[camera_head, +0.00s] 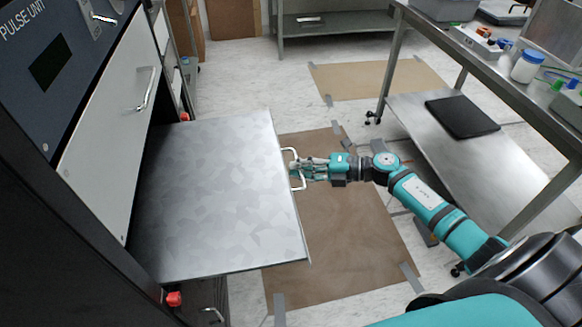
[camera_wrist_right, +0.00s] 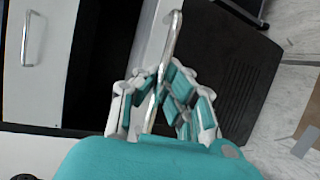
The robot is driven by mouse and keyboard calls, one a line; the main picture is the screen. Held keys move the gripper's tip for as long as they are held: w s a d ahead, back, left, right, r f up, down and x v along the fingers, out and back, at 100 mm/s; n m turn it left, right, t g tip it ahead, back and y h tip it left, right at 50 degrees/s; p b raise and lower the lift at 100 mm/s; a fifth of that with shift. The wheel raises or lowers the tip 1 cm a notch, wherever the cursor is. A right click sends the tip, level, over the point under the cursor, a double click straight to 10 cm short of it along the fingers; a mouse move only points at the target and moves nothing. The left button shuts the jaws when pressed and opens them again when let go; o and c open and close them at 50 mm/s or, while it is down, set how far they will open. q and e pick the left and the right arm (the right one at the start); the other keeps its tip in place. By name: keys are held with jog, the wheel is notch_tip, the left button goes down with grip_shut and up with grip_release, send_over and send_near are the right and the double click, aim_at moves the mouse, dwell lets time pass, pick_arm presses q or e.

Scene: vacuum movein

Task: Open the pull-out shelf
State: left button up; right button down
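The pull-out shelf (camera_head: 215,200) is a flat grey metal panel that stands well out from the dark cabinet on the left in the head view. Its bar handle (camera_head: 299,184) is on its right-hand front edge. My right gripper (camera_head: 300,166) is at this handle, with the arm coming in from the right. In the right wrist view the handle (camera_wrist_right: 172,40) runs between the fingers, and the fingertips (camera_wrist_right: 162,76) come together around it. The exact contact is partly hidden by the fingers. My left gripper is in neither view.
A white drawer front with a handle (camera_head: 147,90) is above the shelf. A metal workbench (camera_head: 510,108) with a lower shelf stands at right, behind my arm. Brown sheets (camera_head: 350,255) are taped to the floor. Another bench (camera_head: 335,25) is at the back.

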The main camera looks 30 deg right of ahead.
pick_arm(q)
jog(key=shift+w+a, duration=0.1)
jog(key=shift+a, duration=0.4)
pick_arm(e)
jog(key=shift+s+d+r, duration=0.1)
jog(key=shift+d, duration=0.25)
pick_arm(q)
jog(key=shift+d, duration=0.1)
pick_arm(e)
jog(key=c, duration=1.7)
grip_release()
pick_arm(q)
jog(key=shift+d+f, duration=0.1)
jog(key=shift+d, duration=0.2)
pick_arm(e)
jog(key=v, duration=1.2)
